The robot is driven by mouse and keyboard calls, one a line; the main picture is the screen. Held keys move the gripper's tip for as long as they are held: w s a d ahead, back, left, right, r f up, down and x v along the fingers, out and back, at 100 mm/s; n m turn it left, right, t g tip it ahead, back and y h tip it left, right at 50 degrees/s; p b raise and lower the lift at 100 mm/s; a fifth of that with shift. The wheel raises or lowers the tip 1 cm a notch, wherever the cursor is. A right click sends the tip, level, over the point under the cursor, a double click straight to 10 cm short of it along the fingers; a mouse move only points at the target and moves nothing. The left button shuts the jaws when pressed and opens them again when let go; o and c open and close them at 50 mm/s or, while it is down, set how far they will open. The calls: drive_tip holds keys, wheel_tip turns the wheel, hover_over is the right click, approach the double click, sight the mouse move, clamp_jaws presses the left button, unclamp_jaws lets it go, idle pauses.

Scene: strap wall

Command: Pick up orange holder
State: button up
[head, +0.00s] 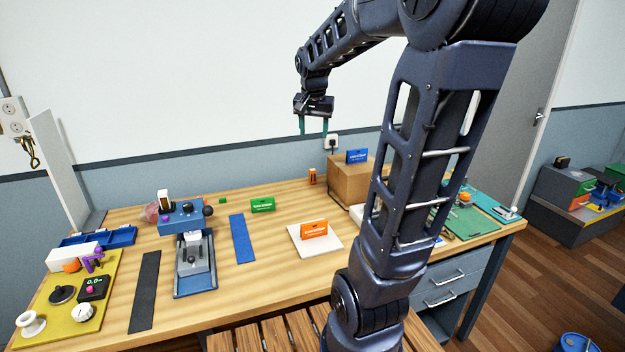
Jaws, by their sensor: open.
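An orange holder (314,229), a small upright block with pale lettering, stands on a white square plate (330,246) near the middle of the wooden table. My gripper (312,126) is open and empty. Its two teal fingers point down, high above the back of the table and well apart from the holder. The holder is in full view.
A green holder (262,205) stands left of the plate, and a blue holder (357,156) sits on a cardboard box (352,182) at the back. A blue strip (242,238) and a blue-grey press-like device (194,260) lie further left. My arm hides part of the table's right side.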

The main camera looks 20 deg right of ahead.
drive_tip(key=w+d+f+m+g, duration=0.1)
drive_tip(key=w+m, duration=0.1)
drive_tip(key=w, duration=0.4)
drive_tip(key=w+d+f+m, duration=0.1)
drive_tip(key=w+d+f, duration=0.1)
drive_tip(key=w, duration=0.5)
drive_tip(key=m+g+h, duration=0.2)
drive_tip(key=m+h, duration=0.2)
drive_tip(key=m, duration=0.6)
hover_over(314, 176)
drive_tip(key=w+a, duration=0.2)
drive_tip(key=a, duration=0.1)
wheel_tip(314, 176, down, 25)
drive_tip(key=shift+y, duration=0.3)
drive_tip(key=x, duration=1.1)
drive_tip(key=shift+s+a, duration=0.25)
drive_tip(key=shift+a, duration=0.05)
drive_tip(key=shift+c, duration=0.4)
drive_tip(key=c, duration=1)
